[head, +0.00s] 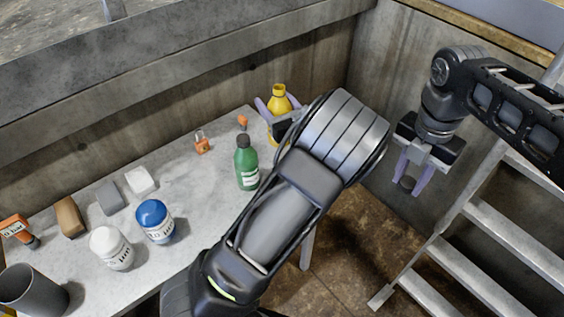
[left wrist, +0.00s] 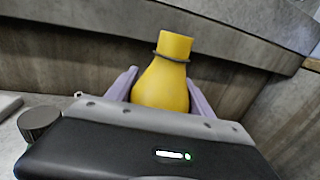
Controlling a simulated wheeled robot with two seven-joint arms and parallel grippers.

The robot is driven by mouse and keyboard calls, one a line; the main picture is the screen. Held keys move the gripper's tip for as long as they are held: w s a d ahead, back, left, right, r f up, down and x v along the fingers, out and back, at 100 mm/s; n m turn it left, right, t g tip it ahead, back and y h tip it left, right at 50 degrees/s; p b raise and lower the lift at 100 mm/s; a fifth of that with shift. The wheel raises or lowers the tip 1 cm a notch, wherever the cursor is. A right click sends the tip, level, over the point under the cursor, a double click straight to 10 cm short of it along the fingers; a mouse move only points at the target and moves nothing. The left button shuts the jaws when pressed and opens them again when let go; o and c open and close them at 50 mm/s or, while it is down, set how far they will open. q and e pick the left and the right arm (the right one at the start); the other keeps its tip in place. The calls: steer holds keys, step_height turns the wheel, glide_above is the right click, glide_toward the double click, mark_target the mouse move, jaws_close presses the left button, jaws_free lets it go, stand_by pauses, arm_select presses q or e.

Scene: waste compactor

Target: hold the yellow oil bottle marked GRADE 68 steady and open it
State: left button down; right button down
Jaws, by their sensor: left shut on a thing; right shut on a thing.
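My left gripper (head: 277,107) is shut on the bottle's body, one lilac finger on each side. The GRADE 68 marking is not visible. My right gripper (head: 412,182) is off to the right, clear of the table, shut on a small dark round piece (head: 407,183) that looks like a cap.
A green bottle (head: 246,165) with a dark cap stands close to my left arm. An orange padlock (head: 202,145), white jar (head: 110,247), blue-lidded jar (head: 154,222) and several blocks are on the table (head: 185,180). Metal stairs (head: 480,215) stand at right, below my right arm.

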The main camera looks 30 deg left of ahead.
arm_select(q)
steer(key=shift+d+r, duration=0.1)
steer(key=shift+f, duration=2.95)
arm_select(e)
steer(key=shift+r, duration=0.2)
arm_select(q)
step_height(320, 180, down, 3)
steer(key=shift+f+p, duration=0.2)
steer(key=shift+p, duration=0.2)
arm_select(e)
steer(key=shift+r, duration=0.2)
arm_select(q)
steer(key=shift+f, duration=0.4)
steer(key=shift+f, duration=0.15)
arm_select(e)
steer(key=shift+f, duration=0.15)
arm_select(q)
steer(key=shift+c, duration=2)
jaws_free()
